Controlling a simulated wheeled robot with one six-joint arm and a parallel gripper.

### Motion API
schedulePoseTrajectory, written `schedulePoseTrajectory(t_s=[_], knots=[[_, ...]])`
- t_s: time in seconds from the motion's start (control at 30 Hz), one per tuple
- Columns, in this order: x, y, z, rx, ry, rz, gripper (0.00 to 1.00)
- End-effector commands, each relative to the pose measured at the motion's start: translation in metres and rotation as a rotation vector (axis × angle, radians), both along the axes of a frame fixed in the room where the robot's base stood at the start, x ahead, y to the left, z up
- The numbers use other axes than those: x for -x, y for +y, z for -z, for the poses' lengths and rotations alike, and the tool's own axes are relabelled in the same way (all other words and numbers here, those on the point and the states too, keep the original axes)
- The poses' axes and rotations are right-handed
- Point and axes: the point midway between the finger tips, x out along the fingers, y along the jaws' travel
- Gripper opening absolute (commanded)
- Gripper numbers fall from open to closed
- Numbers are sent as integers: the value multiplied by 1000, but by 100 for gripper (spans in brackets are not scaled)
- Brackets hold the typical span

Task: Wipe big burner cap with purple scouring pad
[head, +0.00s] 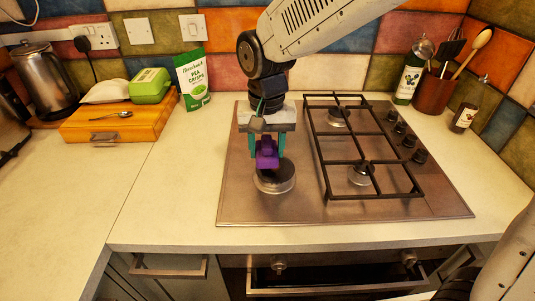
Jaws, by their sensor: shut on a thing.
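The big burner cap (273,177) is a dark round disc on a metal burner at the left front of the steel hob (240,208); this side has no grate over it. My gripper (267,152) points down above the cap and is shut on the purple scouring pad (267,160). The pad hangs over the back part of the cap and hides some of it. I cannot tell whether the pad touches the cap.
A black grate (328,165) covers the hob's right burners, close to my gripper. Knobs (408,140) are at right. A utensil pot (433,93), oil bottle (408,78) and small jar (463,117) stand behind. A wooden box (85,130) and green packet (192,78) are left; the left-front counter is clear.

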Motion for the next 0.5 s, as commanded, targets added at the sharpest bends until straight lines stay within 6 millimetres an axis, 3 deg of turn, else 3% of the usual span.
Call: schedulePoseTrajectory(t_s=[0.5], knots=[[-2,-6,-46,-1,-1,9,20]])
